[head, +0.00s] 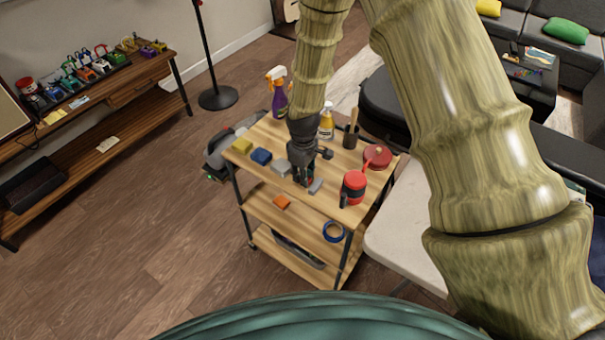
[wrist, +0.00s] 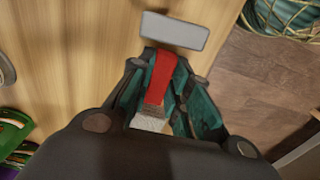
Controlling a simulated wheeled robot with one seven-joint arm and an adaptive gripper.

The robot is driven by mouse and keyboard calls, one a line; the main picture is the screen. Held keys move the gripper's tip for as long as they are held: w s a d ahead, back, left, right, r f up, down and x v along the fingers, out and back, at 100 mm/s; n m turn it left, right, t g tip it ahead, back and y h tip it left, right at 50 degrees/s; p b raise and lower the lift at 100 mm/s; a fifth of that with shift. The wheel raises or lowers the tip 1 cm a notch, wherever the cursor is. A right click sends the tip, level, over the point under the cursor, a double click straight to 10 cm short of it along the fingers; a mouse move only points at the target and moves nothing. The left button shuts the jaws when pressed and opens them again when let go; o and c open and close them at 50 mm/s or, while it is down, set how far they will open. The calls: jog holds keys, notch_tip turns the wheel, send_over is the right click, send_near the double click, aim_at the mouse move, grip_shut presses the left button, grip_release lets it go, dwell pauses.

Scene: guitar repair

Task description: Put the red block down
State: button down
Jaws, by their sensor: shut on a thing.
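My gripper (head: 303,179) is low over the top shelf of the wooden cart, near its front edge. In the wrist view my gripper (wrist: 160,68) is shut on the red block (wrist: 160,78), which shows as a narrow red strip between the fingers. A pale rough patch (wrist: 152,122) shows at the strip's lower end; I cannot tell if it belongs to the block. In the head view the fingers mostly hide the red block. I cannot tell whether it touches the wood. A grey block (head: 316,186) lies just beyond the fingertips, also in the wrist view (wrist: 175,31).
On the cart top (head: 327,207) are another grey block (head: 281,167), a blue block (head: 261,156), a yellow block (head: 242,146), a red mug-like container (head: 353,187) and spray bottles (head: 279,98). An orange block (head: 281,202) and blue tape (head: 333,231) sit on the shelf below.

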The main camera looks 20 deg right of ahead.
jog(key=shift+f, duration=0.25)
jog(key=c, duration=1.3)
grip_release()
jog(key=shift+c, duration=0.2)
jog(key=shift+r, duration=0.15)
notch_tip(320, 180, up, 12)
jog(key=b, duration=0.2)
jog(key=shift+b, duration=0.35)
